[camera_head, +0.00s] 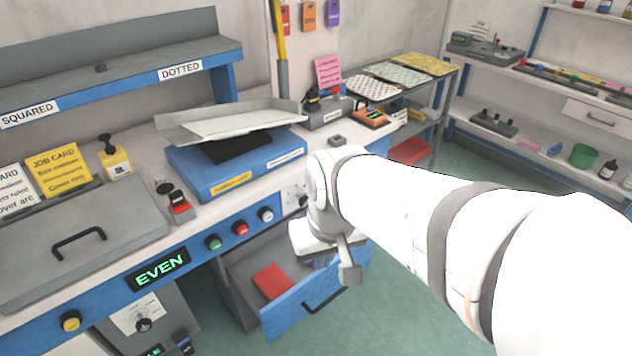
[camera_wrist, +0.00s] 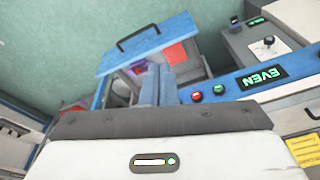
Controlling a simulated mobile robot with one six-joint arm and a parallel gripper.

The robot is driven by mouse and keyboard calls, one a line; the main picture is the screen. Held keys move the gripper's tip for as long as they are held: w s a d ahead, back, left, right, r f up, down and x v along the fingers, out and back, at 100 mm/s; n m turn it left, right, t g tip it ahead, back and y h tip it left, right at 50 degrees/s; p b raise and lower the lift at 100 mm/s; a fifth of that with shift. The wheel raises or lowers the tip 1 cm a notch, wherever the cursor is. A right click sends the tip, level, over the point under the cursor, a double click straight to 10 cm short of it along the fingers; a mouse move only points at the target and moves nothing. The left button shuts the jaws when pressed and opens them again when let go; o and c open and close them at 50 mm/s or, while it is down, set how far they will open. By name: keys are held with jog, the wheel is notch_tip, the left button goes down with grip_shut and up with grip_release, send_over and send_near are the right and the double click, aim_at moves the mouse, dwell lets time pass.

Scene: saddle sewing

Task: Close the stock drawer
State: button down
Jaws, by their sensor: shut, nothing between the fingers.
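The stock drawer (camera_head: 290,317) is pulled out below the bench at its right part. It has a blue front with a dark bar handle (camera_head: 323,292) and grey sides. A red item (camera_head: 270,281) lies inside. In the wrist view the drawer's blue front (camera_wrist: 120,60) and handle (camera_wrist: 138,38) show upside down. My gripper (camera_wrist: 157,85) is shut and empty, its fingers pointing toward the open drawer. In the head view my wrist is over the drawer's right part and hides some of it. I cannot tell whether the fingers touch the drawer.
The bench front carries buttons and an "EVEN" display (camera_head: 160,270) left of the drawer. A blue box (camera_head: 235,165) with a grey tray (camera_head: 230,122) above it stands on the bench. Shelves (camera_head: 540,90) line the right wall. The green floor (camera_head: 400,310) before the drawer looks clear.

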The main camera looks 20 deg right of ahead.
jog(key=w+d+f+m+y+b, duration=0.3)
jog(key=f+m+y+b, duration=0.2)
jog(key=f+m+b, duration=0.45)
jog(key=w+d+f+m+y+b, duration=0.2)
jog(key=w+f+m+y+b, duration=0.35)
jog(key=f, duration=0.75)
jog(key=w+d+f+m+t+h+b, duration=0.1)
jog(key=d+f+m+t+h+b, duration=0.1)
jog(key=d+f+m+t+b, duration=0.55)
jog(key=d+f+m+t+h+b, duration=0.3)
jog(key=d+f+m+t, duration=0.5)
jog(key=d, duration=0.7)
jog(key=w+a+r+b, duration=0.1)
jog(key=w+a, duration=0.1)
jog(key=w, duration=0.4)
jog(key=w+a+m+b, duration=0.1)
jog(key=w+a+b, duration=0.1)
jog(key=w, duration=0.5)
jog(key=shift+a+r+g, duration=0.3)
jog(key=shift+r+g, duration=0.1)
jog(key=shift+g, duration=0.05)
jog(key=shift+y, duration=0.25)
